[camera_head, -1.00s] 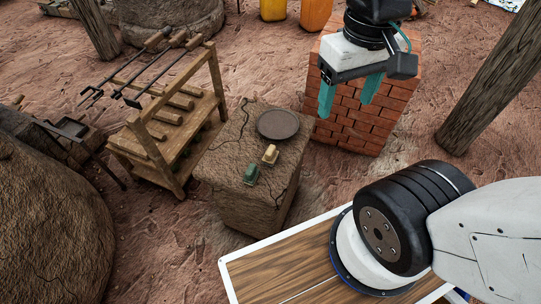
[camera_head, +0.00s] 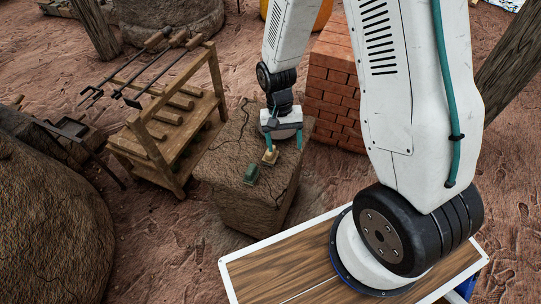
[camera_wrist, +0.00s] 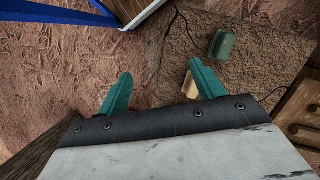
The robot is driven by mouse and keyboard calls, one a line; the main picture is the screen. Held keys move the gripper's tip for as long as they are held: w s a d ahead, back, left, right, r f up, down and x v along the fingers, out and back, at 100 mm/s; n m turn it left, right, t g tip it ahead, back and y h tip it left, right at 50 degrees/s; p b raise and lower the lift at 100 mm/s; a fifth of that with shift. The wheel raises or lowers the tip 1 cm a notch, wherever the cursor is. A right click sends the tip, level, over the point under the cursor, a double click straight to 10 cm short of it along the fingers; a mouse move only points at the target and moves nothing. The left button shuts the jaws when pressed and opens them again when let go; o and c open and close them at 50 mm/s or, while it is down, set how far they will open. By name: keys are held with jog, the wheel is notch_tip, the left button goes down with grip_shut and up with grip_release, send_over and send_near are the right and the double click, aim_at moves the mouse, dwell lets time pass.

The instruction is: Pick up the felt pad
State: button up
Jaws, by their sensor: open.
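A small green block (camera_head: 251,174) and a small tan block (camera_head: 270,156) sit on top of a cracked mud block (camera_head: 225,165). I cannot tell for sure which of them is the felt pad. My gripper (camera_head: 284,144) is open and empty, pointing down over the mud block's back part. One finger is close to the tan block. In the wrist view, my gripper (camera_wrist: 160,70) has its right finger partly covering the tan block (camera_wrist: 188,88). The green block (camera_wrist: 222,44) lies beyond that finger, outside the jaws.
A wooden rack (camera_head: 175,120) with long-handled tools stands left of the mud block. A brick stack (camera_head: 335,90) stands behind it to the right. A large rounded mud form (camera_head: 50,220) fills the lower left. Bare ground lies in front of the rack.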

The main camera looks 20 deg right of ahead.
jog(key=m, duration=0.2)
send_over(270, 155)
jog(key=s+d, duration=0.2)
jog(key=s, duration=0.2)
notch_tip(270, 155, down, 7)
jog(key=w+t, duration=0.1)
jog(key=w, duration=0.1)
jog(key=w+f+m+t, duration=0.1)
jog(key=w+m+t, duration=0.1)
jog(key=w, duration=0.1)
jog(key=shift+w+a+f, duration=0.3)
jog(key=shift+a+f, duration=0.05)
jog(key=shift+w+f+m, duration=0.15)
jog(key=shift+m, duration=0.15)
notch_tip(270, 155, down, 8)
jog(key=shift+w+a+r, duration=0.1)
jog(key=shift+r, duration=0.15)
jog(key=c, duration=1.1)
